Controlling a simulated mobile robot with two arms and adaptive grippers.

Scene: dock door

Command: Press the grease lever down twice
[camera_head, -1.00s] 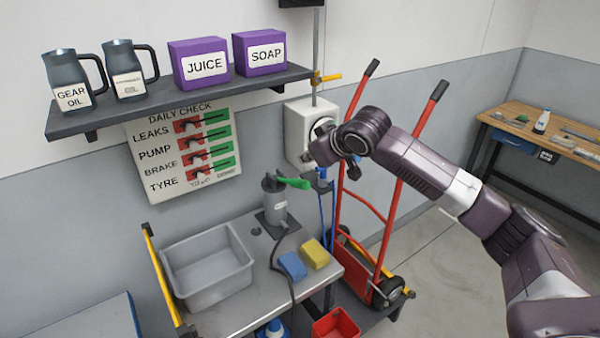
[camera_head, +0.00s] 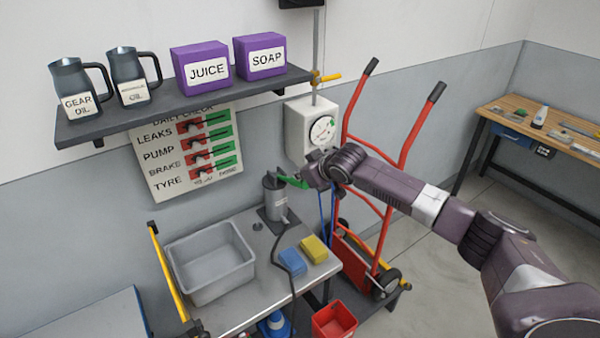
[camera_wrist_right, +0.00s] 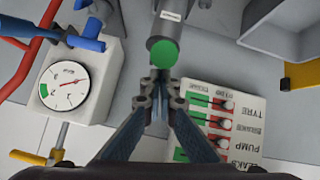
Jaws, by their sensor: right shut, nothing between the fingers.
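The grease pump (camera_head: 275,203) is a dark grey cylinder standing upright on the cart top at the wall side. Its lever has a green grip (camera_head: 291,181) that points right and slopes slightly down. My right gripper (camera_head: 307,178) is shut and empty at the outer end of the green grip. In the right wrist view the round green grip end (camera_wrist_right: 163,53) sits just beyond my closed fingertips (camera_wrist_right: 160,78). I cannot tell whether they touch it. My left gripper is out of view.
A grey bin (camera_head: 209,263), a blue sponge (camera_head: 293,262) and a yellow sponge (camera_head: 314,249) are on the cart. A gauge box (camera_head: 305,123) on the wall and a red hand truck (camera_head: 350,262) stand close to my right arm. A shelf (camera_head: 190,106) overhangs the left.

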